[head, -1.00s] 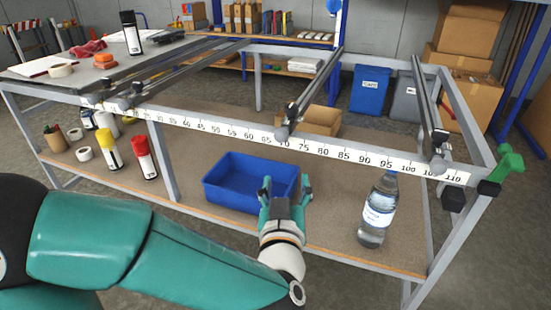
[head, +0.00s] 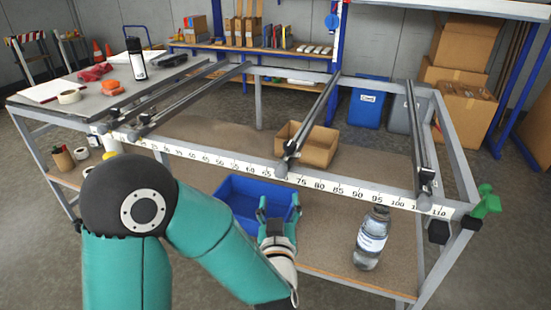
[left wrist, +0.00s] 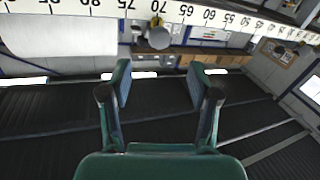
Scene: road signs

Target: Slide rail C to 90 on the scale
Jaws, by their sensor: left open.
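The white number scale (head: 338,188) runs along the front bar of the frame table. Several dark rails cross the frame; I cannot read letters on them. The third from the left (head: 312,122) has its front end and clamp (head: 283,165) near 70, left of the 90 mark. In the left wrist view the scale (left wrist: 180,9) shows above, with a round knob (left wrist: 156,22) near 70. My left gripper (head: 277,208) is open and empty, below and in front of the scale near 70. Its fingers also show in the left wrist view (left wrist: 158,85). My right gripper is not in view.
Another rail (head: 416,130) stands near 105, and two more lie at the left. A blue bin (head: 235,190) and a water bottle (head: 371,240) stand on the lower shelf. A green clamp (head: 487,202) sits at the right corner.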

